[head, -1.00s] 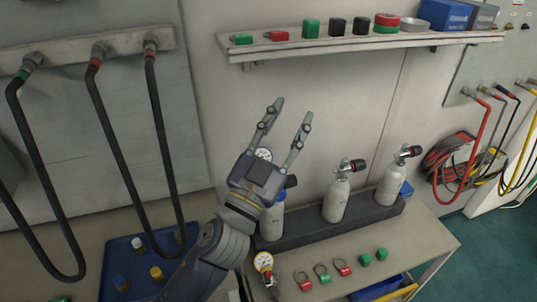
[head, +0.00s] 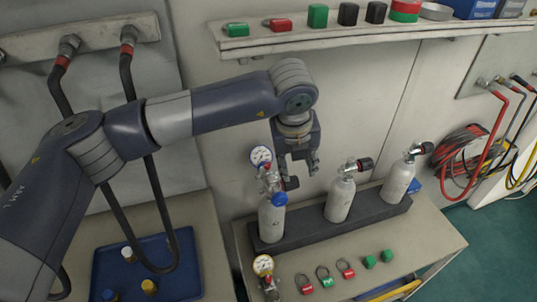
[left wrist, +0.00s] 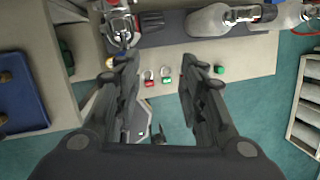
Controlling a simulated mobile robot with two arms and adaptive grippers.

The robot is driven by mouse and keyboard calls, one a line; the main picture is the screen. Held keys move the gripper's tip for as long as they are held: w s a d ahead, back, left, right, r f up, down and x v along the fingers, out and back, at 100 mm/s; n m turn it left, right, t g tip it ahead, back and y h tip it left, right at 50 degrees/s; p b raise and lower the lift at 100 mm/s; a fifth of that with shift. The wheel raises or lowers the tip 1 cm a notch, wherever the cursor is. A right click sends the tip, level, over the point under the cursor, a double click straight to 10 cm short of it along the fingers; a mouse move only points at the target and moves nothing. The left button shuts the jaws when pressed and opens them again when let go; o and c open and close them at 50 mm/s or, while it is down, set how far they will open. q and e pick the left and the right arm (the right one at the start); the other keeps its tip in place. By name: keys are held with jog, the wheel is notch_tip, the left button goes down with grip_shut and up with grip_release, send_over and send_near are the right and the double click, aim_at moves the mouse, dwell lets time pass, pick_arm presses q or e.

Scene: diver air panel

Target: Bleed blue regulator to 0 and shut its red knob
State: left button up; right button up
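The left cylinder (head: 271,222) stands upright in the dark rack. On its top is a regulator with a blue knob (head: 279,199) and a round white gauge (head: 261,156); the needle is too small to read. A dark valve knob (head: 291,183) sticks out right of its neck, with no red clear on it. My left gripper (head: 299,170) points down just above and right of this valve, fingers apart and empty. In the left wrist view the gripper (left wrist: 158,62) is also open, with metal fittings (left wrist: 120,28) beyond its left finger. My right gripper is not in view.
Two more cylinders (head: 340,200) (head: 398,180) with red-ringed black knobs stand right in the rack (head: 330,226). A shelf (head: 340,36) runs above; a blue tray (head: 188,280) is left.

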aim_at(268, 165)
pick_arm(q)
jog(key=w+a+r+n+t+y, duration=0.1)
jog(key=w+a+r+t+y, duration=0.1)
jog(key=w+a+r+y, duration=0.3)
jog(key=w+f+p, duration=0.1)
jog(key=f, duration=0.2)
jog(key=a+f+h+p, duration=0.1)
jog(key=f, duration=0.3)
jog(key=w+f+h+p, duration=0.1)
jog(key=f+p, duration=0.1)
jog(key=f, duration=0.2)
jog(key=shift+w+a+g, duration=0.2)
jog(key=shift+w+g, duration=0.1)
jog(key=shift+w+f, duration=0.2)
jog(key=shift+f, duration=0.4)
grip_shut()
